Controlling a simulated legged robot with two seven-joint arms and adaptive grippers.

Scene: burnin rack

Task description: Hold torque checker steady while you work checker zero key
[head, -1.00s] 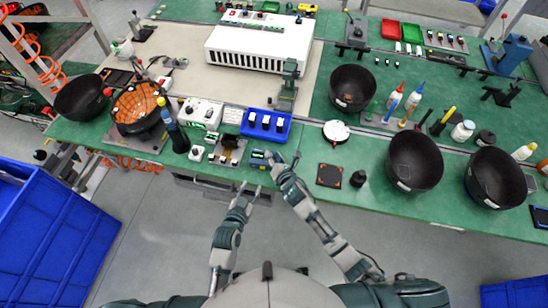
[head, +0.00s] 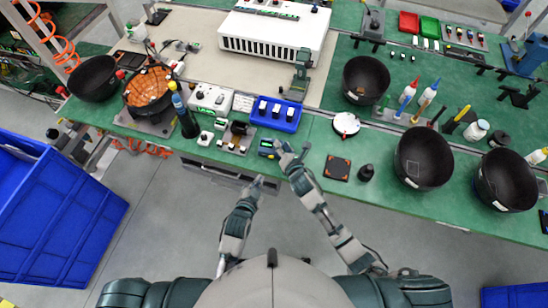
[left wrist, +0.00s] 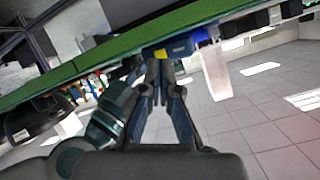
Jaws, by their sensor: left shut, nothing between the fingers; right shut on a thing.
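The torque checker (head: 267,148) is a small dark device with a bluish display, at the front edge of the green bench in the head view. My right gripper (head: 281,151) is shut on its right end. In the left wrist view a dark blue and yellow body, apparently the checker (left wrist: 177,48), shows at the bench edge beyond the fingers. My left gripper (head: 258,183) is shut and empty, below and in front of the checker, apart from it; its fingers (left wrist: 160,68) are together in the left wrist view. The zero key is too small to make out.
A blue tray (head: 297,117) stands behind the checker. A small fixture (head: 233,138) is to its left. A black and orange square pad (head: 337,168) and a dark knob (head: 366,172) lie to the right.

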